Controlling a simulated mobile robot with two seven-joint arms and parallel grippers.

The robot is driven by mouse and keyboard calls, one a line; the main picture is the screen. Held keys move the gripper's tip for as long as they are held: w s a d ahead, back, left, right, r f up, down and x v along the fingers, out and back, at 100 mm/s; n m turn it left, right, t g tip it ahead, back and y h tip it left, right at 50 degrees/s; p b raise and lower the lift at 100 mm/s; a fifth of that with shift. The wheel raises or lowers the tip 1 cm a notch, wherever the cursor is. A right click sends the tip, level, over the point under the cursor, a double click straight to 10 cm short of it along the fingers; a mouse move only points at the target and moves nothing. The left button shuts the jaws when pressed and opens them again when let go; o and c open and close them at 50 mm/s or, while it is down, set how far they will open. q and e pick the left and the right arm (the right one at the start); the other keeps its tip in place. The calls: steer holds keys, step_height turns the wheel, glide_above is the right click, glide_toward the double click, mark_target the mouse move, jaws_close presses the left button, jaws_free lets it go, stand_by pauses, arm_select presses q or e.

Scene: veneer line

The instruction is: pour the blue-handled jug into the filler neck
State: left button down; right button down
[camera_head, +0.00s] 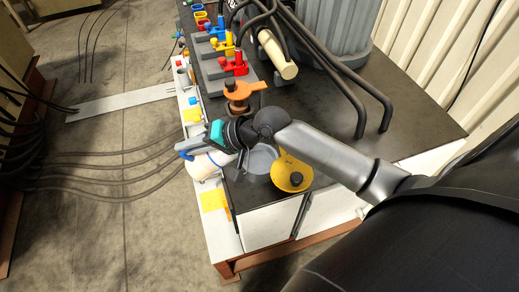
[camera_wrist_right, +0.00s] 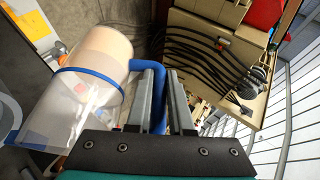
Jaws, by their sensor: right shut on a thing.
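The jug (camera_head: 205,166) has a clear body with a pale peach lower part and hangs over the left edge of the dark bench. Its blue handle (camera_wrist_right: 155,92) is between the fingers of my right gripper (camera_wrist_right: 158,80), which is shut on it. In the head view my right gripper (camera_head: 196,146) reaches in from the right, above the jug. In the right wrist view the jug body (camera_wrist_right: 88,82) lies left of the fingers. I cannot tell for certain which part is the filler neck; a grey, funnel-like piece (camera_head: 262,160) is partly hidden under my wrist. My left gripper is not in view.
A yellow round piece with a black knob (camera_head: 291,173) is right of the grey piece. An orange valve handle (camera_head: 240,92) stands behind my wrist. Red (camera_head: 235,66), yellow and blue valves line the bench's left side. Black pipes (camera_head: 345,80) arch behind my arm.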

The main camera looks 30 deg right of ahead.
steer(key=shift+s+d+r+t+y+b, duration=0.15)
steer(key=shift+r+y+b, duration=0.25)
steer(key=shift+b, duration=0.5)
steer(key=shift+w+d+r+t+y+b, duration=0.15)
steer(key=shift+d+r+y+b, duration=0.25)
steer(key=shift+b, duration=0.45)
steer(key=shift+s+d+r+m+t+y+b, duration=0.2)
steer(key=shift+r+b, duration=0.2)
steer(key=shift+b, duration=0.15)
steer(key=shift+s+d+r+m+t+y+b, duration=0.1)
steer(key=shift+d+r+m+y+b, duration=0.1)
steer(key=shift+r+b, duration=0.25)
stand_by(1.3)
steer(key=shift+d+b, duration=0.1)
steer(key=shift+b, duration=0.25)
steer(key=shift+d+r+b, duration=0.1)
steer(key=shift+d+b, duration=0.1)
steer(key=shift+b, duration=0.15)
steer(key=shift+s+d+r+t+y+b, duration=0.15)
steer(key=shift+d+r+t+y+b, duration=0.2)
steer(key=shift+b, duration=0.25)
stand_by(0.3)
